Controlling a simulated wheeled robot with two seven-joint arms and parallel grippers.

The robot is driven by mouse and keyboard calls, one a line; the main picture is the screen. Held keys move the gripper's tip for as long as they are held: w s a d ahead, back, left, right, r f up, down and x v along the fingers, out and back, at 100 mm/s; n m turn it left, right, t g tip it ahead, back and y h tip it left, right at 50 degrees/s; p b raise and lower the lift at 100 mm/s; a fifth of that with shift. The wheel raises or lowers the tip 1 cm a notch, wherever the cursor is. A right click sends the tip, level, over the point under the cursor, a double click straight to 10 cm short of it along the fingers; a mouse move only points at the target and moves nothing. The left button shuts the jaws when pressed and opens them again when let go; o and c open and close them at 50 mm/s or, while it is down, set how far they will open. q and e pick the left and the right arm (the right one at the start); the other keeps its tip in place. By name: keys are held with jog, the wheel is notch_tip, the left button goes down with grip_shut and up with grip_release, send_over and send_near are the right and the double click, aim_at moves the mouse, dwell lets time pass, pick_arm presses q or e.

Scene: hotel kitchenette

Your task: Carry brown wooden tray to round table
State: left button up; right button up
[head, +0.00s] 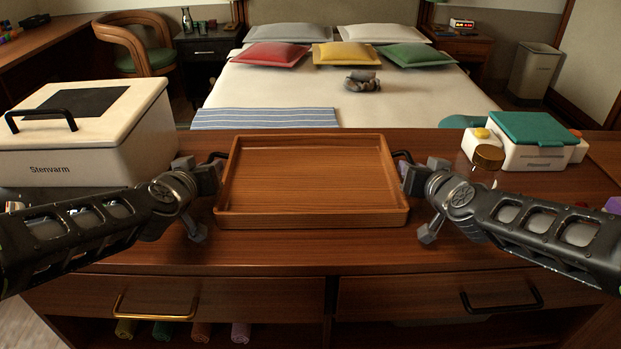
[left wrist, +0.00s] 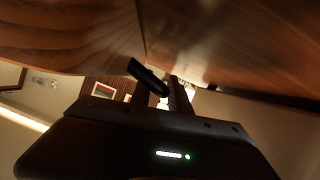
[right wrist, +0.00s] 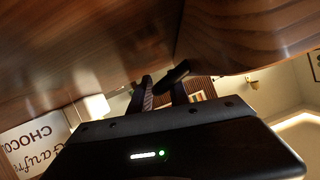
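The brown wooden tray (head: 312,215) is empty and level over the wooden counter, at its middle. It appears to rest there. A black handle shows on each short side, left (head: 218,156) and right (head: 402,155). My left gripper (head: 212,172) is at the left handle, and my right gripper (head: 405,172) is at the right handle. In the left wrist view the handle (left wrist: 147,76) runs in between close-set fingers. The right wrist view shows the same at the other handle (right wrist: 174,73). Both grippers look shut on the handles; the contact is partly hidden. The round table is not in view.
A white lidded box marked Stenvarm (head: 90,150) stands left on the counter (head: 310,250). A bed (head: 430,95) lies beyond the counter.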

pick_arm(q)
grip_shut()
pick_arm(e)
grip_shut()
pick_arm(q)
jog(key=shift+a, duration=0.1)
dwell(0.9)
